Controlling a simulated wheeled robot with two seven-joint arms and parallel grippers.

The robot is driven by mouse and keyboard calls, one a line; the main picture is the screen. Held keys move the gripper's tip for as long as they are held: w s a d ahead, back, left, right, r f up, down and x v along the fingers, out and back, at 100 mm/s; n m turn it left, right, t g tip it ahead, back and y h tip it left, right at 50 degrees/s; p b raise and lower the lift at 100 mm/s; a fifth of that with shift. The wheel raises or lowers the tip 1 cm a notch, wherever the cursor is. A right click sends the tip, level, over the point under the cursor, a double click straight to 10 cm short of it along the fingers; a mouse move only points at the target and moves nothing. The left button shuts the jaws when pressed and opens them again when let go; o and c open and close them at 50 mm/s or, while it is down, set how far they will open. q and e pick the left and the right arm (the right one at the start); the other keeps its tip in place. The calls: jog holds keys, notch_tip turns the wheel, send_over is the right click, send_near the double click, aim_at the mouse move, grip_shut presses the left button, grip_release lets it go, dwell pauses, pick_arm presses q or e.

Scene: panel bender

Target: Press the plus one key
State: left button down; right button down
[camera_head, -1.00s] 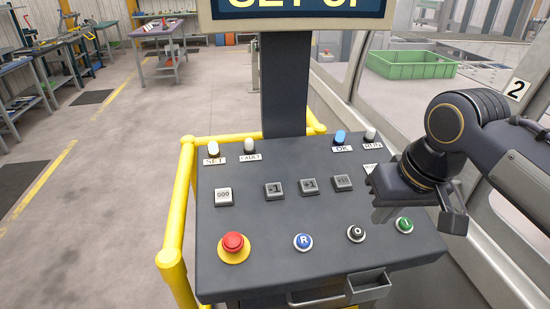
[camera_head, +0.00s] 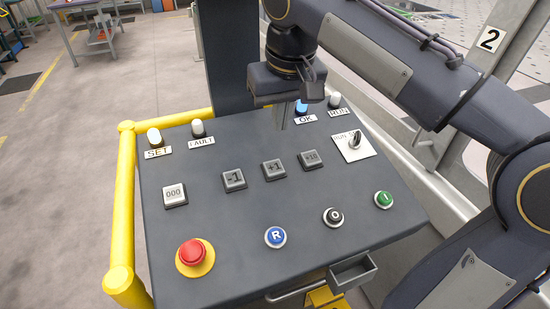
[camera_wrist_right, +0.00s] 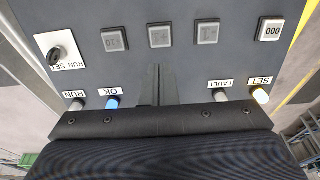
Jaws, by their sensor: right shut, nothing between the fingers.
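The plus one key (camera_head: 274,169) is a grey square button marked +1, between the -1 key (camera_head: 233,180) and the +10 key (camera_head: 312,160) on the dark control panel (camera_head: 230,225). My right gripper (camera_head: 281,122) is shut and empty, fingers pointing down above the panel's back part, beyond the plus one key and apart from it. In the right wrist view the plus one key (camera_wrist_right: 160,37) appears upside down, just past the tips of the shut fingers (camera_wrist_right: 157,72). My left gripper is not in view.
The SET lamp (camera_head: 154,138), FAULT lamp (camera_head: 198,128), OK lamp (camera_head: 301,108) and RUN lamp (camera_head: 335,101) line the panel's back. A key switch (camera_head: 355,143) sits right. The red emergency stop (camera_head: 191,252), blue R (camera_head: 275,237), black O (camera_head: 333,216) and green I (camera_head: 384,199) buttons line the front.

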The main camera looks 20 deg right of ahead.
aim_at(276, 170)
jog(key=x, duration=1.2)
jog(key=shift+f, duration=0.15)
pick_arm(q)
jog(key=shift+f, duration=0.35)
